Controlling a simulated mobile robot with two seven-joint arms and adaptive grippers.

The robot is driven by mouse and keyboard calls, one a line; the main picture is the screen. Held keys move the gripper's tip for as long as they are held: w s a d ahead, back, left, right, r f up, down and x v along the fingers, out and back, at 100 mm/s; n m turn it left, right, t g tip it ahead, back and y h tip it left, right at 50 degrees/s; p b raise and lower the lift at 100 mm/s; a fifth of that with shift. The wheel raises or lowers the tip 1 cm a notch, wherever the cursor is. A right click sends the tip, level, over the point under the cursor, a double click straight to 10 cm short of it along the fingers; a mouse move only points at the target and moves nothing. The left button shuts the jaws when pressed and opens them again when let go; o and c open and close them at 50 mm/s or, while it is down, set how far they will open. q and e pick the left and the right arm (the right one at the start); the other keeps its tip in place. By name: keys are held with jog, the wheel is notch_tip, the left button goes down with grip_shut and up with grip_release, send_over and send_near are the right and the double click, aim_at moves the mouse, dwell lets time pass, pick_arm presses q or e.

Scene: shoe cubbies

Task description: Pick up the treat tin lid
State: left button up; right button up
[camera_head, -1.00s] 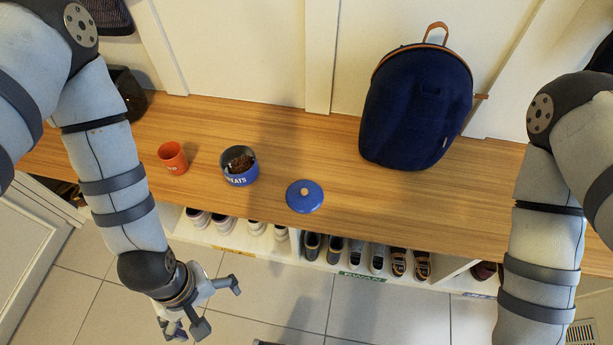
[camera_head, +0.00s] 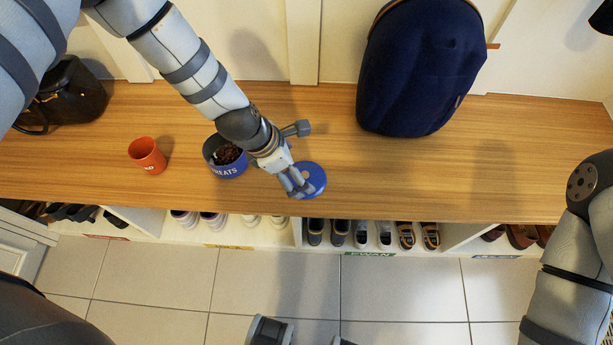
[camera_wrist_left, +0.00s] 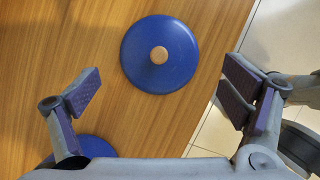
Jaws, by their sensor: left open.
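The treat tin lid (camera_head: 316,180), a round blue disc, lies flat on the wooden bench top near its front edge. In the left wrist view the lid (camera_wrist_left: 178,68) shows whole, with its light wooden knob (camera_wrist_left: 159,55) in the middle. My left gripper (camera_head: 302,160) is open above the lid and hides part of it in the head view. In the left wrist view the left gripper's (camera_wrist_left: 162,88) fingers stand apart on either side, with nothing between them. The open blue treat tin (camera_head: 226,171) with brown treats stands left of the lid.
An orange cup (camera_head: 147,155) stands left of the tin. A large navy backpack (camera_head: 420,70) stands at the back, and a black bag (camera_head: 70,95) at the far left. Shoes sit in cubbies below the bench. The bench top (camera_head: 440,180) right of the lid is clear.

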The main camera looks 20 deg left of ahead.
aim_at(305, 177)
pick_arm(q)
jog(key=b+x, duration=0.1)
jog(key=x, duration=0.4)
jog(key=shift+a, duration=0.15)
jog(key=shift+r, duration=0.1)
jog(key=shift+c, duration=0.6)
jog(key=c, duration=1.3)
jog(key=shift+s, duration=0.1)
jog(key=shift+c, duration=0.7)
